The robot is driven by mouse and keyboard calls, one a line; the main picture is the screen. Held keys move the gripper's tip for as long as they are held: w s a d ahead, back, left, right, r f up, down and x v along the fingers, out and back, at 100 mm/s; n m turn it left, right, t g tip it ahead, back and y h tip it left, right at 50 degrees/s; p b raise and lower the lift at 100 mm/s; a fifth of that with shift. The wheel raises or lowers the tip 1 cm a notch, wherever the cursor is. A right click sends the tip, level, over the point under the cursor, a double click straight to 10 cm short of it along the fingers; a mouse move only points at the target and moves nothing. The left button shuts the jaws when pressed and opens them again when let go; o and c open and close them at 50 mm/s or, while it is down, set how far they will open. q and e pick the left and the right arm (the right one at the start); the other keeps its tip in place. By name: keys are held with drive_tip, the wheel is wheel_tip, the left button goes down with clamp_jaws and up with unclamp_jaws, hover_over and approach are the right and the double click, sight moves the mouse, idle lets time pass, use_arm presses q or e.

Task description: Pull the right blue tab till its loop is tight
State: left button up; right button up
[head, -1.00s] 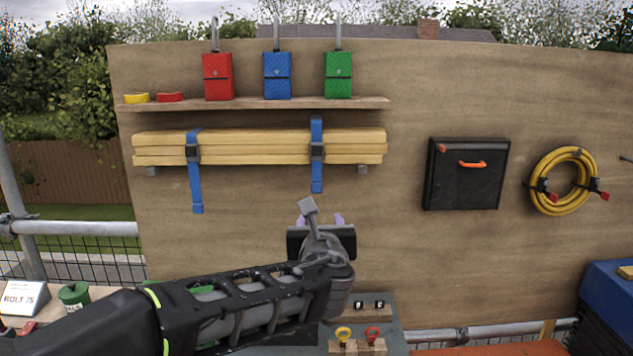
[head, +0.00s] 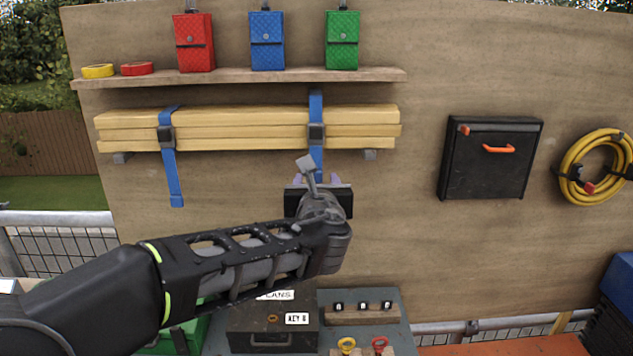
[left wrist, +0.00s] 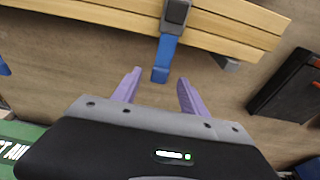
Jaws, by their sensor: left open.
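The right blue tab hangs below the timber battens, and its strap (head: 316,102) loops around them with a dark buckle (head: 316,134) at the front. In the left wrist view the tab (left wrist: 161,73) hangs just beyond and between the fingertips. My left gripper (head: 318,181) is open, with purple fingers; in the left wrist view it (left wrist: 157,80) points up at the tab's lower end. Whether a finger touches the tab is unclear. The left blue tab (head: 173,180) hangs free on the left. The battens (head: 240,128) lie stacked on brackets. My right gripper is out of view.
A shelf (head: 240,76) above holds red (head: 194,42), blue (head: 267,40) and green (head: 342,40) pouches and two tape rolls. A black box (head: 490,160) with an orange handle and a yellow hose coil (head: 597,167) hang to the right. Bare board lies between.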

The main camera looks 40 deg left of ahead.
sight(316, 175)
use_arm(q)
drive_tip(key=p+x, duration=0.1)
drive_tip(key=x, duration=0.6)
drive_tip(key=shift+w+a+f, duration=0.1)
drive_tip(key=shift+w+a, duration=0.1)
clamp_jaws()
idle(0.4)
